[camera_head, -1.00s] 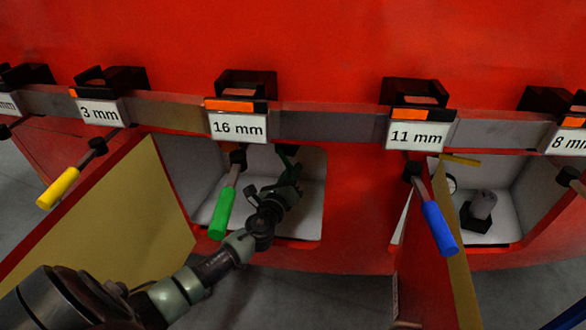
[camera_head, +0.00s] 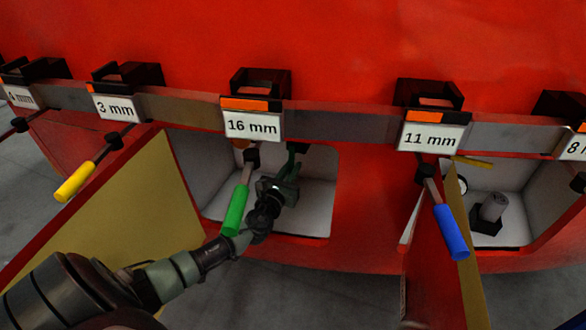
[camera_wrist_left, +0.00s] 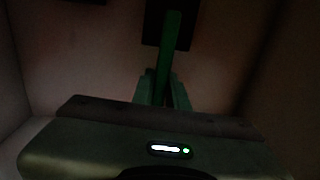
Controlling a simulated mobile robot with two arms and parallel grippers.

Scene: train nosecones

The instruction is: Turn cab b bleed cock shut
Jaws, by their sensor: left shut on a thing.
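A dark green lever (camera_wrist_left: 170,45) hangs from a dark block inside the open compartment below the 16 mm label; I take it for the bleed cock. Its upper part also shows in the head view (camera_head: 297,150). My left gripper (camera_wrist_left: 163,92) is inside this compartment, shut on the lever's lower part, with a finger on each side. In the head view the same gripper (camera_head: 288,172) sits behind and right of the hanging green handle. The lever's lower end is hidden by the gripper. My right gripper is not in view.
A bright green handle (camera_head: 235,210) hangs in front of the compartment, close to my left wrist. A yellow-faced door (camera_head: 110,215) stands open at left. Another open compartment at right holds a gauge, a grey fitting (camera_head: 493,207) and a yellow lever (camera_head: 472,162). A blue handle (camera_head: 451,232) hangs before it.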

